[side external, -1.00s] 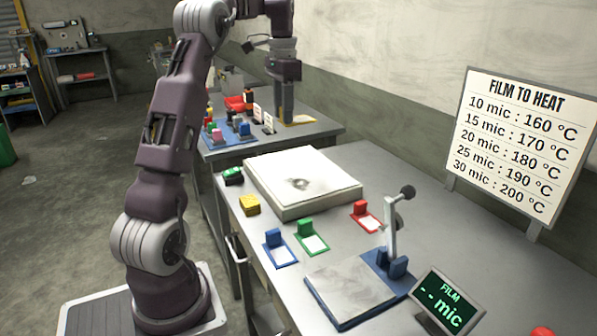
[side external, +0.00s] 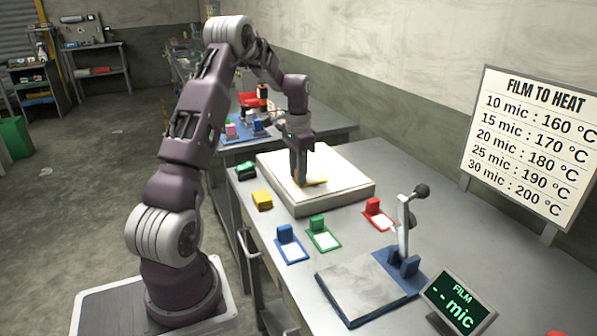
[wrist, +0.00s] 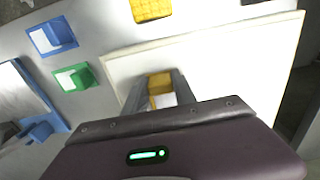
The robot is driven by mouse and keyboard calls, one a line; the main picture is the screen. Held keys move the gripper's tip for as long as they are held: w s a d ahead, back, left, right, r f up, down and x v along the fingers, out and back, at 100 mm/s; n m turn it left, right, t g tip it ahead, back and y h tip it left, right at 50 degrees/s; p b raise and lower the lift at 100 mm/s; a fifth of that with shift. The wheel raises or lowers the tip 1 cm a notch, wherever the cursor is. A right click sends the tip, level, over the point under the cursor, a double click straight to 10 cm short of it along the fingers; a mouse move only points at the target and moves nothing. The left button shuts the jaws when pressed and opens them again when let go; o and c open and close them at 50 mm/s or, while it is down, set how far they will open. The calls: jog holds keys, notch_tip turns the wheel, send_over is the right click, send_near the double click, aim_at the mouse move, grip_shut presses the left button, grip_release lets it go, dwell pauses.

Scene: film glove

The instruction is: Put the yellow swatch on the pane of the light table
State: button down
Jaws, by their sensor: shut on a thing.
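The yellow swatch (side external: 316,181) is between the fingers of my gripper (side external: 300,182), over the white pane of the light table (side external: 345,190). In the wrist view the swatch's yellow block (wrist: 160,84) sits between the two grey fingers (wrist: 157,95), with a white part below it. The fingers are shut on the block. The swatch is on or very close to the pane; I cannot tell whether it touches. The light table's pale pane (wrist: 235,70) also fills much of the wrist view. My gripper hides part of the swatch.
Blue (side external: 290,245), green (side external: 322,235) and red (side external: 377,215) swatches lie in front of the light table. A yellow block (side external: 262,200) sits at its left. A grey plate with a lever (side external: 405,235) and a film display (side external: 460,300) stand at the front right.

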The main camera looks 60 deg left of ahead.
jog(key=shift+f, duration=0.1)
jog(key=c, duration=1)
grip_release()
notch_tip(320, 180, up, 12)
jog(key=d+r+t, duration=0.1)
jog(key=d+r, duration=0.5)
jog(key=d, duration=0.5)
jog(key=s+d+r+t, duration=0.2)
jog(key=s+d, duration=0.4)
jog(key=d, duration=0.3)
jog(key=s+d+r+t, duration=0.1)
jog(key=s+d, duration=0.5)
jog(key=d, duration=0.3)
jog(key=shift+t, duration=0.8)
jog(key=s+d+f, duration=0.1)
jog(key=s, duration=0.1)
jog(key=s+d+f, duration=0.1)
jog(key=s+d, duration=0.1)
jog(key=s, duration=0.1)
jog(key=s+d+f, duration=0.1)
jog(key=s, duration=0.1)
jog(key=shift+s+d+f, duration=0.3)
jog(key=shift+d+f, duration=0.05)
jog(key=shift+f, duration=0.05)
